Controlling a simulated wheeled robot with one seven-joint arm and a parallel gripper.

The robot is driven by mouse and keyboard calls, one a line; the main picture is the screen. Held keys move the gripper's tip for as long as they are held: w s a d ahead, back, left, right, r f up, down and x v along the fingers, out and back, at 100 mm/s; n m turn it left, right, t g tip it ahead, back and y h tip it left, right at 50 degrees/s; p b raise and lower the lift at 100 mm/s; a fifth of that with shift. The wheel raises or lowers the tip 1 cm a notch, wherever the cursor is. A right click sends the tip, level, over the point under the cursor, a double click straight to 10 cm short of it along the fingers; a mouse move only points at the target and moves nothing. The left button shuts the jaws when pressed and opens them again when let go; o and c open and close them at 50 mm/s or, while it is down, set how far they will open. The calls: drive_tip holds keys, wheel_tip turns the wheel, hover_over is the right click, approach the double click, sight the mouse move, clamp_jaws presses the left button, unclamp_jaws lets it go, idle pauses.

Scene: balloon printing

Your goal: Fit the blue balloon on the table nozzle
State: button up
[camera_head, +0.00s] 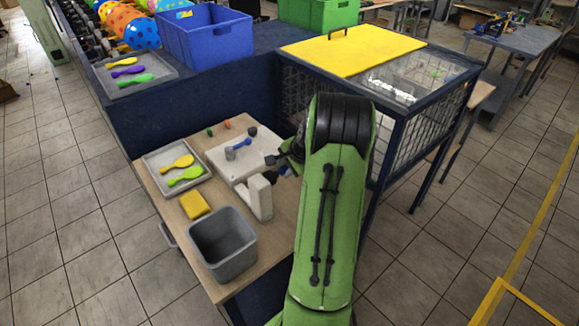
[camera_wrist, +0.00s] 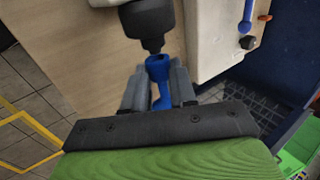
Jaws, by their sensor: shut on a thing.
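In the wrist view my gripper (camera_wrist: 160,92) is shut on the blue balloon (camera_wrist: 158,70), with a grey finger on each side of it. The balloon's open end points at the dark table nozzle (camera_wrist: 149,22). That end meets the nozzle's narrow tip in the picture; I cannot tell whether it is around the tip or only against it. In the head view the dark nozzle (camera_head: 271,159) shows just left of my green arm. A bit of the blue balloon (camera_head: 284,169) shows beside it; the arm hides most of my gripper.
A white sink-like unit (camera_head: 230,163) with a blue lever (camera_head: 241,144) is on the wooden table. A tray (camera_head: 160,159) holds yellow and green balloons. A yellow sponge (camera_head: 195,205) and a grey bin (camera_head: 222,243) stand in front. A mesh cage (camera_head: 420,125) is behind my arm.

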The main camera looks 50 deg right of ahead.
drive_tip(key=shift+w+a, duration=0.15)
drive_tip(key=shift+a, duration=0.5)
idle(1.1)
drive_tip(key=o, duration=0.9)
drive_tip(key=shift+r, duration=0.1)
drive_tip(key=p+v, duration=0.4)
drive_tip(key=v, duration=0.5)
drive_tip(key=shift+p, duration=0.4)
